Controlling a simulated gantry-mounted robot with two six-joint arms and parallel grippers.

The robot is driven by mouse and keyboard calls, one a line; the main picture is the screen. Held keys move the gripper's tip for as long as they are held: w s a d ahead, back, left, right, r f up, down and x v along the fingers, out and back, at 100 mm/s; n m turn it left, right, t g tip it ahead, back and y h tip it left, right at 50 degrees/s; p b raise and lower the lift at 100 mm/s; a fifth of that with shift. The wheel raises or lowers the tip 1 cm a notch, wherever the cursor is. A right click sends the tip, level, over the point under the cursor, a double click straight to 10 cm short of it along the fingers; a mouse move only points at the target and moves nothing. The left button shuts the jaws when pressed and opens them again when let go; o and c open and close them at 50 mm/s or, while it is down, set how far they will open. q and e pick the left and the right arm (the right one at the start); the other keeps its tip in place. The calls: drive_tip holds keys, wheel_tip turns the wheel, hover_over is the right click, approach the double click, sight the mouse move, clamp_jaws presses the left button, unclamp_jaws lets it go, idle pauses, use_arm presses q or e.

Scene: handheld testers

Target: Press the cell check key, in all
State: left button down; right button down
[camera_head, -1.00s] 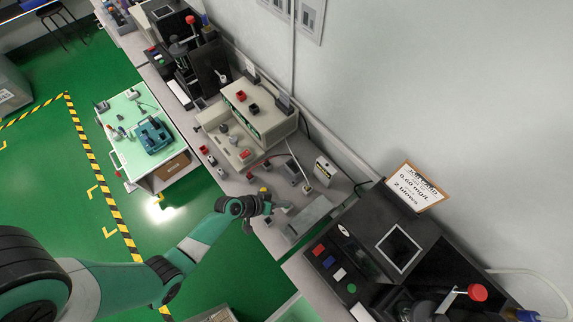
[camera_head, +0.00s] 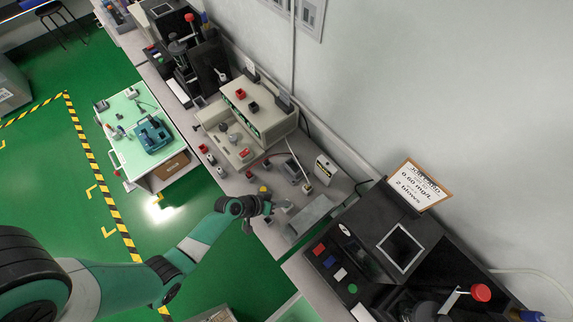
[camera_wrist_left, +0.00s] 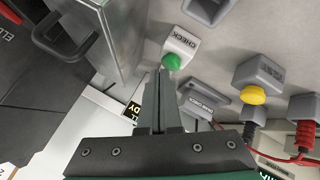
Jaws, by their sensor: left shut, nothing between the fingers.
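The check key is a round green button (camera_wrist_left: 171,62) on a small white block (camera_wrist_left: 180,44) marked CHECK, in the left wrist view. My left gripper (camera_wrist_left: 161,76) is shut and empty, its fingertips just beside and below the green button in that picture. I cannot tell whether they touch it. In the head view my left gripper (camera_head: 272,208) is over the front part of the bench, and the key is too small to make out there. My right gripper is not in view.
A yellow button (camera_wrist_left: 253,95) on a grey box stands right of the key, with red plugs and leads beyond. A grey metal case (camera_wrist_left: 118,30) stands close left of the fingers. In the head view, a beige tester (camera_head: 258,108) and a black tester (camera_head: 385,250) flank this spot.

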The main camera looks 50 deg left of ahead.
use_arm(q)
drive_tip(key=shift+f+b, duration=0.3)
drive_tip(key=shift+f, duration=0.1)
idle(0.5)
drive_tip(key=shift+r+p, duration=0.85)
drive_tip(key=shift+r, duration=0.05)
wheel_tip(320, 180, up, 5)
drive_tip(key=p, duration=0.4)
drive_tip(key=shift+p, duration=0.4)
